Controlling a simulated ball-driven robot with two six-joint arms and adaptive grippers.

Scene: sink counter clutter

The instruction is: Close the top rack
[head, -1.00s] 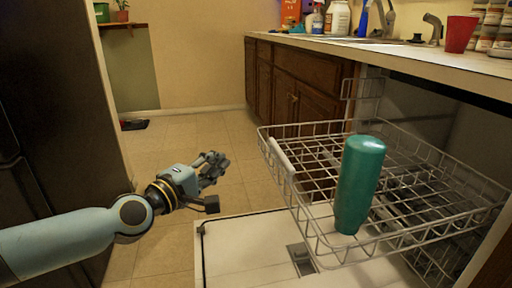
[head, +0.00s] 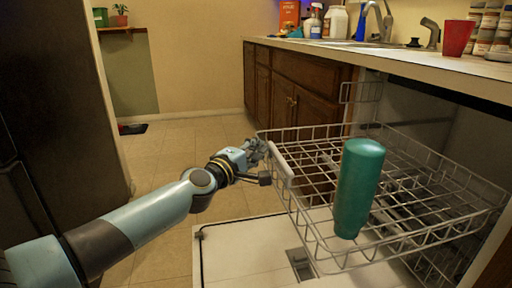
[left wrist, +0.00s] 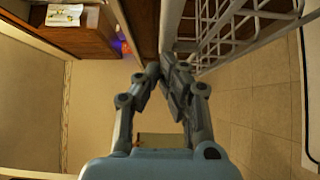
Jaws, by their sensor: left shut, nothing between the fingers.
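The top rack (head: 440,238) is a white wire rack pulled out of the dishwasher, above the open door (head: 240,250). My left gripper (head: 258,150) is shut and empty at the rack's front left corner, beside the pale front handle bar (head: 281,163). I cannot tell whether it touches the rack. In the left wrist view, the closed fingertips (left wrist: 162,68) are close to the rack's pale front bar (left wrist: 171,22), with the wires at upper right. My right gripper is not in view.
Wooden cabinets (head: 300,85) stand left of the dishwasher under a counter (head: 420,62). The counter holds a red cup (head: 457,38), jars and bottles. A dark appliance (head: 60,110) stands at far left. The tiled floor (head: 165,170) between is clear.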

